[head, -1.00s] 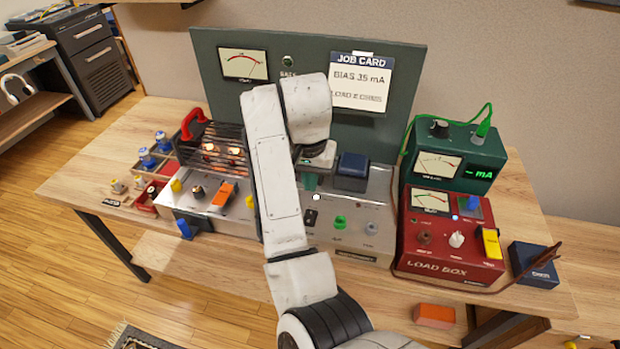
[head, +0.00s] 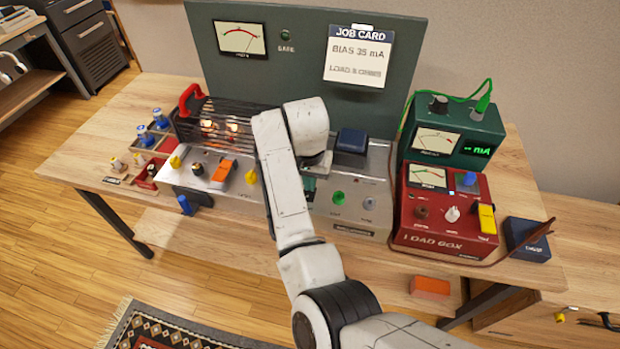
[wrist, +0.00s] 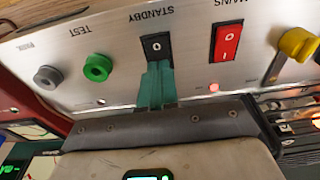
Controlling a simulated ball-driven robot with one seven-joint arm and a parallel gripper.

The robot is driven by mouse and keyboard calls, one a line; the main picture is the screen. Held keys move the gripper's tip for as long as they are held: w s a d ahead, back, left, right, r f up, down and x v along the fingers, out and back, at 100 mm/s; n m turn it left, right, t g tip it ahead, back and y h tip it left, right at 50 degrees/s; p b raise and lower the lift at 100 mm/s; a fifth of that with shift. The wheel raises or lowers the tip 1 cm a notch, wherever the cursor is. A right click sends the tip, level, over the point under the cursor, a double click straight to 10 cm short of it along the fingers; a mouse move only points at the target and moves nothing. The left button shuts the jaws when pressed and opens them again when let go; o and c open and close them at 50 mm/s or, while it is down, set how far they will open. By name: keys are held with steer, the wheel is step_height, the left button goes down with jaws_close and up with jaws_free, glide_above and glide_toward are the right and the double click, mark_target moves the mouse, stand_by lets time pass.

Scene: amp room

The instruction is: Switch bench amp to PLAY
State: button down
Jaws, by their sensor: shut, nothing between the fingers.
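The bench amp (head: 378,185) is a silver chassis on the wooden bench, with glowing tubes behind a grille. In the wrist view its panel appears upside down, with a black rocker marked STANDBY (wrist: 153,42); a "0" shows on its visible end. My gripper (wrist: 157,66) has its teal fingers shut together with nothing between them. The fingertips are right at the rocker and overlap its lower end in the picture; I cannot tell whether they touch or press it. In the head view my arm hides the rocker, and a bit of teal finger shows (head: 309,184).
Beside the rocker are a red MAINS switch (wrist: 226,42), a lit red lamp (wrist: 213,87), a green TEST knob (wrist: 97,67), a grey knob (wrist: 47,77) and a yellow knob (wrist: 297,45). The red load box (head: 445,238) and green meter box (head: 470,128) stand at the right.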

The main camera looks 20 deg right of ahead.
steer(key=shift+f, duration=0.25)
steer(key=shift+s+p, duration=0.2)
steer(key=shift+p, duration=0.3)
steer(key=shift+s+a+r+p, duration=0.15)
steer(key=shift+s+a+p, duration=0.3)
steer(key=shift+p, duration=0.15)
steer(key=shift+r, duration=0.1)
steer(key=shift+r+p, duration=0.6)
step_height(320, 180, up, 12)
steer(key=s+p, duration=0.1)
steer(key=shift+s+a+r, duration=0.15)
steer(key=shift+a+r, duration=0.1)
steer(key=shift+a, duration=0.2)
